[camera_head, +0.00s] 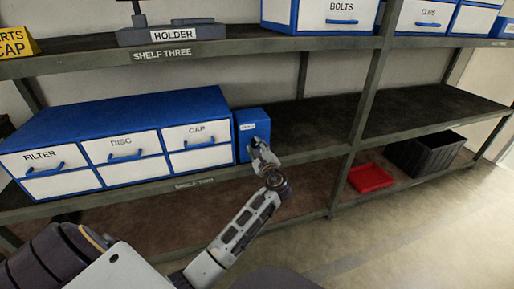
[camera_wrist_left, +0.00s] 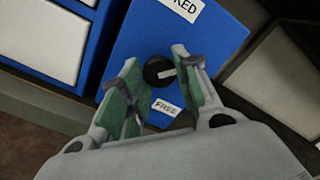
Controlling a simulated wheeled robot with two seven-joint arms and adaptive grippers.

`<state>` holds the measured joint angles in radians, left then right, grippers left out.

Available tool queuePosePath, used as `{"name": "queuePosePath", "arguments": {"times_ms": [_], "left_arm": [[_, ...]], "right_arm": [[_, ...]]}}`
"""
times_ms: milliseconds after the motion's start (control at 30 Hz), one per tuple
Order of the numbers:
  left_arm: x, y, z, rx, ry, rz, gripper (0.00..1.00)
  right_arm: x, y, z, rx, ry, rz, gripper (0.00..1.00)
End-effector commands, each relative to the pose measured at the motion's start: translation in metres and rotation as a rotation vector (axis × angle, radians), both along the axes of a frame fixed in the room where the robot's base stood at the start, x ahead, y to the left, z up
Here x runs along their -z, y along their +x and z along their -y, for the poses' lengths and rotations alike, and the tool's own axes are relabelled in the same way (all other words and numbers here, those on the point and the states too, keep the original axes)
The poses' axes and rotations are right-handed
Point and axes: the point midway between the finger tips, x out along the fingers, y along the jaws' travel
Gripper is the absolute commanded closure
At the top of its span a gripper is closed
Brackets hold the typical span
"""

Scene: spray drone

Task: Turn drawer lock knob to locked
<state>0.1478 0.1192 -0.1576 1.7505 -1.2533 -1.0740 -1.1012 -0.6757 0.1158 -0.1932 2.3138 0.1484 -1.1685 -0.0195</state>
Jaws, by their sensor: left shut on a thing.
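The blue lock box (camera_head: 252,120) stands on the shelf at the right end of the drawer cabinet (camera_head: 110,110). In the left wrist view its blue face (camera_wrist_left: 215,40) carries a round black knob (camera_wrist_left: 155,66) with a short white pointer mark. A label ending in "KED" (camera_wrist_left: 187,8) is at the top, partly cut off, and a "FREE" label (camera_wrist_left: 166,107) is below the knob. My left gripper (camera_head: 257,145) is at the front of the box. Its green-padded fingers (camera_wrist_left: 158,78) are shut on the knob, one at each side. My right gripper is out of view.
The cabinet has drawers labelled FILTER, DISC and CAP. Free shelf room (camera_head: 310,122) lies right of the lock box. A shelf post (camera_head: 365,95) stands further right. A red tray (camera_head: 370,178) and a black crate (camera_head: 430,152) sit on the lower level.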

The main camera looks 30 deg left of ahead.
Motion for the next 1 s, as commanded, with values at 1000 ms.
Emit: {"name": "queuePosePath", "arguments": {"times_ms": [1000], "left_arm": [[0.002,0.0,0.001,-0.003,-0.474,0.55,0.92]], "right_arm": [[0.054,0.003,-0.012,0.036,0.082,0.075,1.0]]}}
